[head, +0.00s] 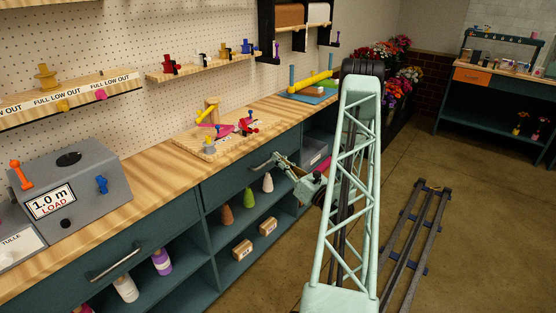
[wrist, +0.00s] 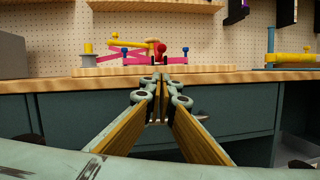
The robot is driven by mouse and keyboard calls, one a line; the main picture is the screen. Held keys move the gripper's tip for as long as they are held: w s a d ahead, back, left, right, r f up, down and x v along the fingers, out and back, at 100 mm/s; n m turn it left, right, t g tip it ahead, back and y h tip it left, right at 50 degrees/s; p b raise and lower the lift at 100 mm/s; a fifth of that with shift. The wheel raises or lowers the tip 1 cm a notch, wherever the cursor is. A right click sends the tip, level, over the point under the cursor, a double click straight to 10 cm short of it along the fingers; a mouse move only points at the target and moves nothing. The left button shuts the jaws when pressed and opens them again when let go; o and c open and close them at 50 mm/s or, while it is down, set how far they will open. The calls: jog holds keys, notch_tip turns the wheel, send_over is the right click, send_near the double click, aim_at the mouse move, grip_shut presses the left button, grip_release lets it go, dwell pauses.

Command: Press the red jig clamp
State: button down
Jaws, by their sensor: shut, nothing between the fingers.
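The red jig clamp (head: 248,127) stands on a wooden jig board (head: 185,145) on the bench; in the wrist view the red clamp (wrist: 160,49) shows just above the fingertips, beyond them. Pink strips, a yellow bar and blue-topped pegs lie around it on the board. My gripper (head: 277,158) is in front of the bench's front edge, to the right of and nearer than the clamp. In the wrist view my gripper (wrist: 160,80) has its fingertips together and empty, pointing at the bench edge. It is apart from the clamp.
The bench top (head: 150,170) is clear between the board and the grey load box (head: 75,190). A blue tray (head: 312,96) with a yellow roller stands farther right. A shelf (head: 200,67) with small clamps hangs above. A drawer handle (head: 262,163) is close to my gripper.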

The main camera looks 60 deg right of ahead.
jog(key=shift+w+d+r+b, duration=0.45)
jog(key=shift+w+r, duration=0.45)
jog(key=shift+w, duration=0.75)
jog(key=shift+w+d+r+b, duration=0.35)
jog(key=shift+w+d+r, duration=0.4)
jog(key=shift+w, duration=0.9)
jog(key=shift+w+d+r+b, duration=0.4)
jog(key=shift+w+r, duration=0.6)
jog(key=shift+w, duration=0.65)
jog(key=shift+s+r+p, duration=0.1)
jog(key=shift+r+p, duration=0.1)
jog(key=shift+p, duration=0.1)
